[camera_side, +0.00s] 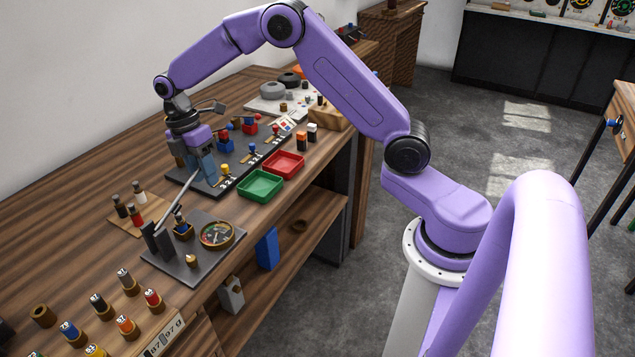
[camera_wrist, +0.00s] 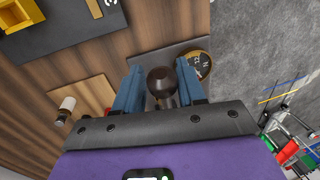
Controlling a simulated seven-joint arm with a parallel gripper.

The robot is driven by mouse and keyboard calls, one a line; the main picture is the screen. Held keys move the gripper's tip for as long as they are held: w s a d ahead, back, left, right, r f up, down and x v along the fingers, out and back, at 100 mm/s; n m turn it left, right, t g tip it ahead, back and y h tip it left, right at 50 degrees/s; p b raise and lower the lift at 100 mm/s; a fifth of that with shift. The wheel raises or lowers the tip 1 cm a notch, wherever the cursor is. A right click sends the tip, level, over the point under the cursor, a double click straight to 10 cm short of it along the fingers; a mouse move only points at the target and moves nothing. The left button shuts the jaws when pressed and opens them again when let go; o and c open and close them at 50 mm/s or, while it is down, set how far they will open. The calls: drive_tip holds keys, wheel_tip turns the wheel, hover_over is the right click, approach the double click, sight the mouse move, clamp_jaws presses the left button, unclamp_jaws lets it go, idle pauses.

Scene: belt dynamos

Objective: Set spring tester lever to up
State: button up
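The spring tester's grey base plate (camera_side: 215,267) lies on the wooden bench in the side view, with a round dial gauge (camera_side: 217,234) and a dark upright bracket (camera_side: 155,240). Its lever (camera_side: 177,197) slants up from the bracket toward my gripper (camera_side: 203,168). The lever's knob is hidden behind my fingers there. In the wrist view, the dark round knob (camera_wrist: 162,82) sits between the two blue fingers of my gripper (camera_wrist: 160,88). I cannot tell whether both fingers touch it. The gauge also shows in the wrist view (camera_wrist: 197,66), just beyond the right finger.
A wooden block with several small bottles (camera_side: 138,222) stands left of the tester. Green (camera_side: 261,186) and red (camera_side: 283,164) trays lie right of my gripper, beside a dark board (camera_side: 190,187) with small levers. Several numbered pegs in holders (camera_side: 126,325) stand in front.

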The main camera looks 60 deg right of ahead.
drive_tip(key=w+r, duration=0.3)
drive_tip(key=r, duration=1.3)
drive_tip(key=s+a+f+m+t, duration=0.1)
drive_tip(key=s+a, duration=0.2)
drive_tip(key=s, duration=0.4)
drive_tip(key=s+a+m, duration=0.1)
drive_tip(key=s+a, duration=0.2)
drive_tip(key=s, duration=0.4)
drive_tip(key=s+d+f+m, duration=0.1)
drive_tip(key=s+f, duration=0.1)
drive_tip(key=s, duration=0.7)
drive_tip(key=s+d+f+m+t, duration=0.1)
drive_tip(key=s+d+f, duration=0.1)
drive_tip(key=s, duration=0.8)
drive_tip(key=shift+d+f, duration=0.3)
drive_tip(key=shift+f, duration=0.45)
